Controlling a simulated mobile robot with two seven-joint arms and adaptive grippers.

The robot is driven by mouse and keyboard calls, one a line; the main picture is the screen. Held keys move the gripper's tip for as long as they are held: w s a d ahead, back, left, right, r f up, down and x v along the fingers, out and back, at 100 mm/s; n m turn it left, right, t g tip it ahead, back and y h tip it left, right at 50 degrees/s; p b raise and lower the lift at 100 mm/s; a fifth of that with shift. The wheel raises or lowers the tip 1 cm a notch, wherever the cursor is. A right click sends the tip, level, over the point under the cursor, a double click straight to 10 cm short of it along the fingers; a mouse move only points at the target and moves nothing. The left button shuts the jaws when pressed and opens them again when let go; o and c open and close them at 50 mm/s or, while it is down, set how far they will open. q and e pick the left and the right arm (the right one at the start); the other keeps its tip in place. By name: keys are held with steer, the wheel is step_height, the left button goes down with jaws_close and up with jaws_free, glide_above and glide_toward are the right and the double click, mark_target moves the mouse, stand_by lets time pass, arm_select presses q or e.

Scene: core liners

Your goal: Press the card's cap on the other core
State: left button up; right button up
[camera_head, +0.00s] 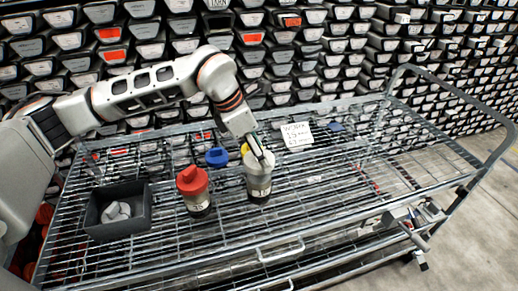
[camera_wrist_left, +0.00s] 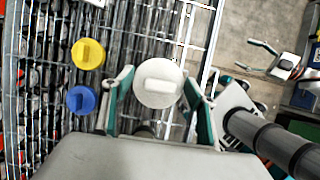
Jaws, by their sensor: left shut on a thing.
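A white cap (camera_wrist_left: 158,80) with a raised bar sits between the two teal-padded fingers of my left gripper (camera_head: 260,155). In the head view this white cap (camera_head: 257,165) is at the top of a labelled upright core (camera_head: 259,190); I cannot tell whether it is fully seated. A second upright core (camera_head: 199,206) to its left wears a red cap (camera_head: 190,179). A white handwritten card (camera_head: 297,135) stands behind, to the right. My right gripper (camera_wrist_left: 245,54) appears in the wrist view beyond the trolley's edge, fingers apart and empty.
A blue cap (camera_head: 217,157) and a yellow cap (camera_head: 245,149) lie behind the cores. A dark open box (camera_head: 90,216) with a pale object in it is at the left. The wire trolley's right half (camera_head: 375,165) is mostly clear. Racks of core trays (camera_head: 150,50) fill the back.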

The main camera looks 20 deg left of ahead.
steer(key=shift+s+d+f, duration=0.1)
steer(key=shift+d+f, duration=0.05)
steer(key=shift+f, duration=0.2)
stand_by(0.3)
steer(key=shift+r, duration=0.1)
stand_by(0.4)
arm_select(q)
steer(key=shift+f, duration=0.1)
arm_select(e)
steer(key=shift+f, duration=0.2)
stand_by(0.6)
arm_select(q)
steer(key=shift+f+b, duration=0.85)
steer(key=shift+f, duration=0.2)
arm_select(e)
steer(key=shift+f, duration=0.65)
arm_select(q)
steer(key=o, duration=1.1)
steer(key=shift+c, duration=0.2)
steer(key=o, duration=0.5)
steer(key=shift+c, duration=0.2)
arm_select(e)
steer(key=shift+s, duration=0.1)
